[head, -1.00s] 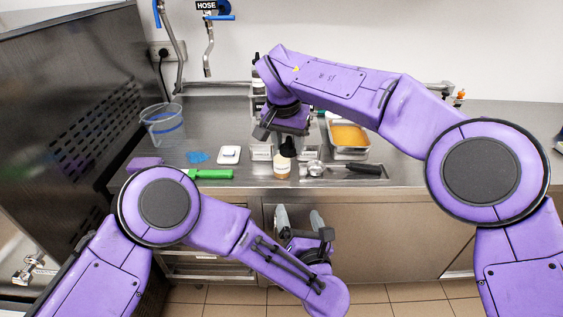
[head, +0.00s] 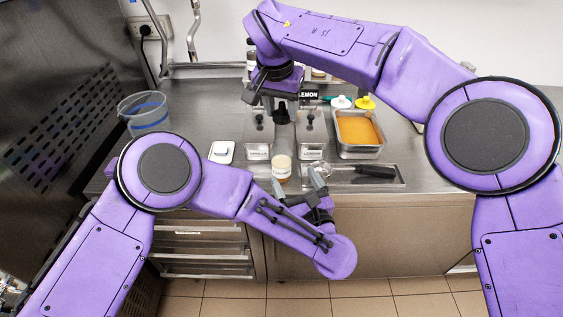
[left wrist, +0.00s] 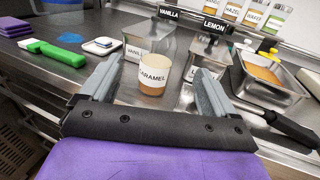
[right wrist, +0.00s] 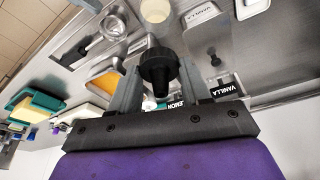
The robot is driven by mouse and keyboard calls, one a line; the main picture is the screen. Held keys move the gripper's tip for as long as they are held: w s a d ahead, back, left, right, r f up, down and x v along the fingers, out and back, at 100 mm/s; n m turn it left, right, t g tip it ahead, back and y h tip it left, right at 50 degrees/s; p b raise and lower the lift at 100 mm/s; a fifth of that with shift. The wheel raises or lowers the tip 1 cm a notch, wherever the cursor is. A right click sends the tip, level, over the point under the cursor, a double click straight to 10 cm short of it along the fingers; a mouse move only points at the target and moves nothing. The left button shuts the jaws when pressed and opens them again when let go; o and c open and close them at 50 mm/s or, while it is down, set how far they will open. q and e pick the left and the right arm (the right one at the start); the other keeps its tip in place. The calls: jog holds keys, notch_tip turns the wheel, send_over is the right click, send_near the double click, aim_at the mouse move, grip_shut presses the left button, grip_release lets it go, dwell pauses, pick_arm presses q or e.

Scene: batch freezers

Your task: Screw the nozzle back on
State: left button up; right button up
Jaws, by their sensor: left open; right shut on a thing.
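The caramel bottle (head: 282,168) stands upright near the counter's front edge, with a pale top and a "CARAMEL" label. In the left wrist view the bottle (left wrist: 153,73) shows between and beyond the fingers, with no clear contact. My left gripper (head: 298,179) is open, just in front of the bottle. My right gripper (head: 272,95) points down above and behind the bottle, shut on the black nozzle (head: 279,109). The right wrist view shows the nozzle (right wrist: 158,72) between the fingers, apart from the bottle's pale round top (right wrist: 155,9).
Metal lidded containers labelled vanilla (left wrist: 137,46) and lemon (left wrist: 195,60) stand behind the bottle. To the right are an orange-filled tray (head: 358,132) and a black-handled scoop (head: 370,171). A white scale (head: 222,151) and a clear bucket (head: 145,112) are left.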

jog(key=shift+s+r, duration=0.1)
jog(key=shift+s, duration=0.05)
pick_arm(q)
jog(key=x, duration=1.2)
pick_arm(e)
jog(key=shift+w, duration=0.2)
pick_arm(q)
jog(key=c, duration=1.5)
pick_arm(e)
jog(key=shift+f, duration=0.2)
send_over(282, 142)
jog(key=shift+s+a+f, duration=0.1)
jog(key=shift+s+f, duration=0.1)
jog(key=shift+f, duration=1)
jog(key=shift+s+f, duration=0.15)
jog(key=shift+f, duration=1.05)
jog(key=shift+f, duration=0.9)
jog(key=shift+f, duration=0.55)
